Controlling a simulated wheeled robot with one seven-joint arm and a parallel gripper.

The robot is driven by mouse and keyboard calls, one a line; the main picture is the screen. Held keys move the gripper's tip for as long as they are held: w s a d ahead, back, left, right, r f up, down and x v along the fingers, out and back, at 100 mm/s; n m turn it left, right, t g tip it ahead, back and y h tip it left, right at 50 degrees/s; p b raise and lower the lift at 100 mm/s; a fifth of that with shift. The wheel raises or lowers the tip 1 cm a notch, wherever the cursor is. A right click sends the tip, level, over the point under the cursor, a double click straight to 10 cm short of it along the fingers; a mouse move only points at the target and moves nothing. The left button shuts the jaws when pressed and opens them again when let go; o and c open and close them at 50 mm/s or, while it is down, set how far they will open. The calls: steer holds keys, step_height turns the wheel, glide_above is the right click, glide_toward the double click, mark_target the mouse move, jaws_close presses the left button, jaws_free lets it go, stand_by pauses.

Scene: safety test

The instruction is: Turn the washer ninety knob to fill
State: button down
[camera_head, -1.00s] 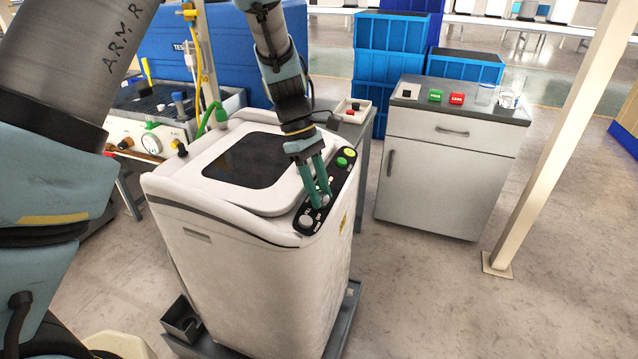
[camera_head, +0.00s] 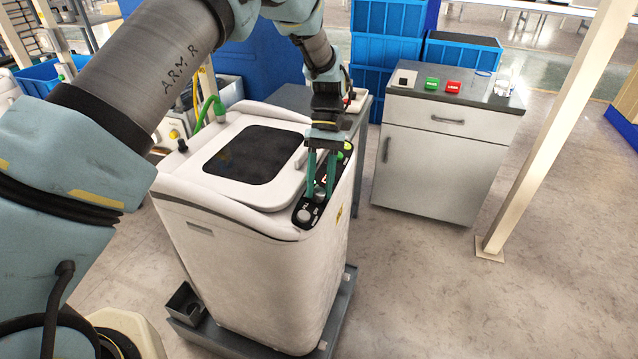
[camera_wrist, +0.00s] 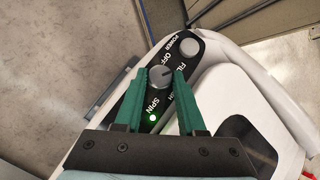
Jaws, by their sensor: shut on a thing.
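The white washer (camera_head: 245,262) stands in the middle of the head view, with a dark window in its lid. Its black control panel (camera_head: 301,219) runs along the right edge. In the wrist view the round grey knob (camera_wrist: 159,78) is ringed by the labels OFF, FILL and SPIN, with another label partly hidden. A dark pointer line on it slants to the upper right, toward the FILL side.
A grey round button (camera_wrist: 188,47) marked POWER lies close to the knob. The raised lid edge is beside the panel. A grey cabinet (camera_head: 437,155) with green and red buttons stands to the right, and a pale post (camera_head: 540,130) beyond it. Floor between is clear.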

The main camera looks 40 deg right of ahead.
stand_by(0.4)
steer(key=c, duration=0.5)
jaws_free()
steer(key=b+v, duration=0.3)
steer(key=v, duration=0.7)
steer(key=shift+d+r, duration=0.25)
steer(key=shift+d, duration=0.1)
steer(key=shift+w, duration=0.1)
